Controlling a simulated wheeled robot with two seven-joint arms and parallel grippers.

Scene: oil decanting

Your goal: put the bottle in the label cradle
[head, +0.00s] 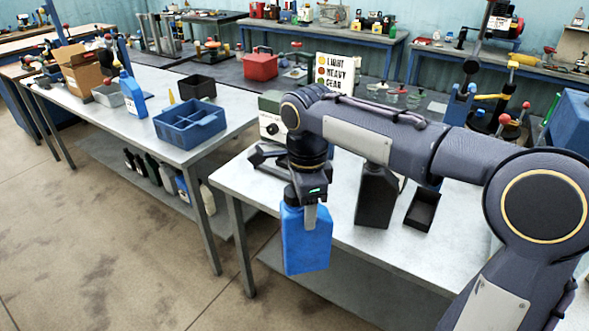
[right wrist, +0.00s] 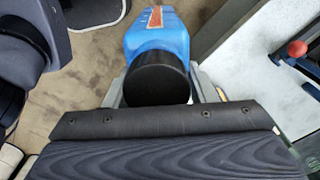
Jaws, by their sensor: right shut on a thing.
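The blue bottle (head: 306,248) hangs upright from my right gripper (head: 307,204), out past the near table's left front edge, with floor below. In the right wrist view the bottle (right wrist: 157,42) shows its black cap (right wrist: 157,78) between the fingers and an orange-red label patch on its side. The gripper is shut on the bottle near its neck. A dark low frame (head: 264,157) on the near table, partly hidden behind my right wrist, may be the label cradle; I cannot tell for sure. My left gripper is not in view.
A black jug (head: 376,198) and an open black tray (head: 422,210) stand on the near table (head: 345,226). A grey-green box with a dial (head: 271,128) stands behind the dark frame. The left table (head: 140,127) holds a blue divided crate (head: 190,127) and another blue bottle (head: 132,97).

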